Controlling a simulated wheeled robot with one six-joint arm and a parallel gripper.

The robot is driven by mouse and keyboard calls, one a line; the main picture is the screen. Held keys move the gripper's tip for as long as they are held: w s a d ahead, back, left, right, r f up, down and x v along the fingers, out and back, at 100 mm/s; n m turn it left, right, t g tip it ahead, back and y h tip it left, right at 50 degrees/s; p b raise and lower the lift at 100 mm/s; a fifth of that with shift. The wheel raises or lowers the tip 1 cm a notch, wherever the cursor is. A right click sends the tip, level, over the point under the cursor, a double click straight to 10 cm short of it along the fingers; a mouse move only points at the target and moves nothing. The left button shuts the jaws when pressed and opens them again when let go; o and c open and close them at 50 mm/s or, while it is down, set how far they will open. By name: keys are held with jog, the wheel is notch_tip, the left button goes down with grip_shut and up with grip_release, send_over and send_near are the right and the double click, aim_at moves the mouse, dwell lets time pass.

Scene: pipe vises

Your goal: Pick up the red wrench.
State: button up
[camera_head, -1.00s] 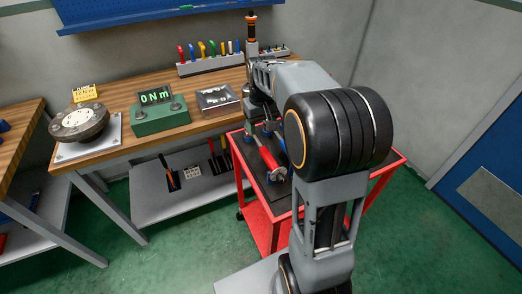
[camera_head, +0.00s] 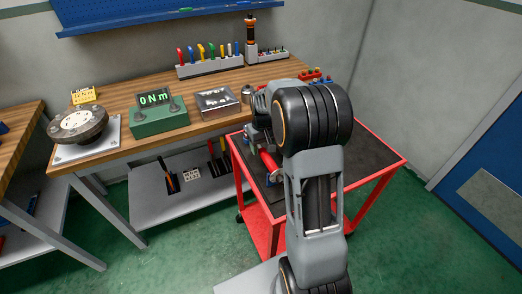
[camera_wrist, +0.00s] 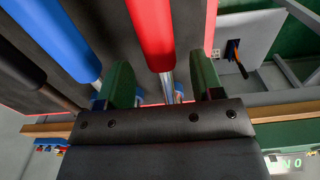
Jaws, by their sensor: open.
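The red wrench (camera_wrist: 152,32) has a red handle and a silver shaft and lies on the cart's dark top. In the wrist view, its handle and shaft run between the two green fingers of my gripper (camera_wrist: 162,65). My gripper is open. I cannot tell how far the fingers are above the cart top, and no contact with the wrench shows. The red handle also shows in the head view (camera_head: 269,161), left of my arm, which hides the rest of it. My gripper is mostly hidden there.
The red cart (camera_head: 383,174) stands against the wooden workbench (camera_head: 110,108). The cart top's right part looks clear.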

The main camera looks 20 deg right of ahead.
aim_at(262, 148)
jog(key=shift+s+a+f, duration=0.1)
jog(key=shift+f, duration=2)
jog(key=shift+c, duration=0.3)
jog(key=shift+r, duration=0.1)
grip_shut()
